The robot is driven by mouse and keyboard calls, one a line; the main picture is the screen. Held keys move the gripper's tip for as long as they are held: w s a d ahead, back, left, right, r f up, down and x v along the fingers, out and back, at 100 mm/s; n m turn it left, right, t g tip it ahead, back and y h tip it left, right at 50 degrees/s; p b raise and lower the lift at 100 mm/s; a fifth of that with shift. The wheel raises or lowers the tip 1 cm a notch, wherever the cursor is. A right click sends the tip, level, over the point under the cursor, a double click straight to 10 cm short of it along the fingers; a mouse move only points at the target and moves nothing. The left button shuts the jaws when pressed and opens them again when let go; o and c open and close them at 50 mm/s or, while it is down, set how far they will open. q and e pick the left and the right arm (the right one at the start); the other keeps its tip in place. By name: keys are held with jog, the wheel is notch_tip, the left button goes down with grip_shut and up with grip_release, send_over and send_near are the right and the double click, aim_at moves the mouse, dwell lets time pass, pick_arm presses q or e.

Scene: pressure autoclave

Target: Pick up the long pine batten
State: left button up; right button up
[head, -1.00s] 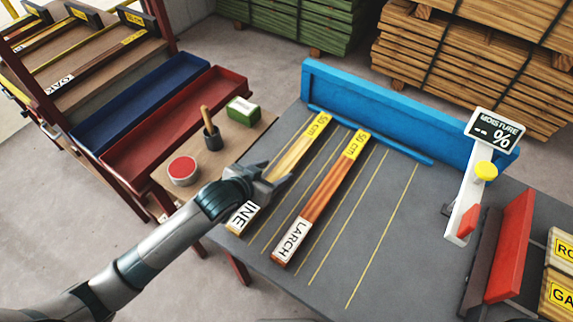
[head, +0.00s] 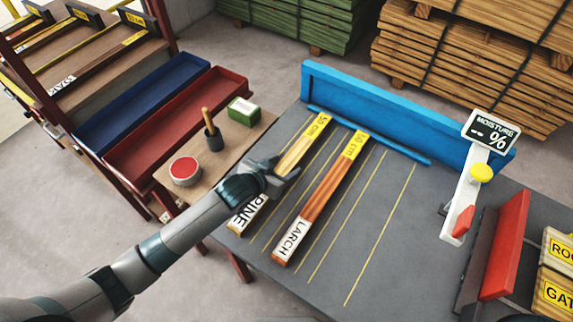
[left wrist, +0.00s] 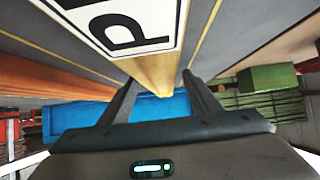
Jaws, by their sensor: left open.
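The pine batten (head: 304,147) lies on the grey table, with a white label lettered "PINE" (head: 244,216) at its near end and a yellow length label at its far end. My left gripper (head: 287,174) is over the middle of the batten, open, and hides part of it. In the left wrist view the batten (left wrist: 155,74) runs between the two spread fingertips (left wrist: 160,82), with its label large above them. No grip on it shows. I cannot tell the exact height gap. My right gripper is not in view.
A reddish larch batten (head: 322,200) lies close to the right. A blue fence (head: 390,105) closes the table's back; a moisture meter (head: 480,173) and red block (head: 508,245) stand right. A side table at left holds a red-topped tin (head: 185,171), brush pot (head: 213,138) and green box (head: 243,110).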

aim_at(283, 168)
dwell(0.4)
pick_arm(q)
jog(key=c, duration=1.4)
jog(key=shift+r, duration=0.85)
notch_tip(283, 168, up, 7)
jog(key=shift+r+b, duration=0.2)
jog(key=shift+b, duration=0.75)
jog(key=shift+r, duration=0.5)
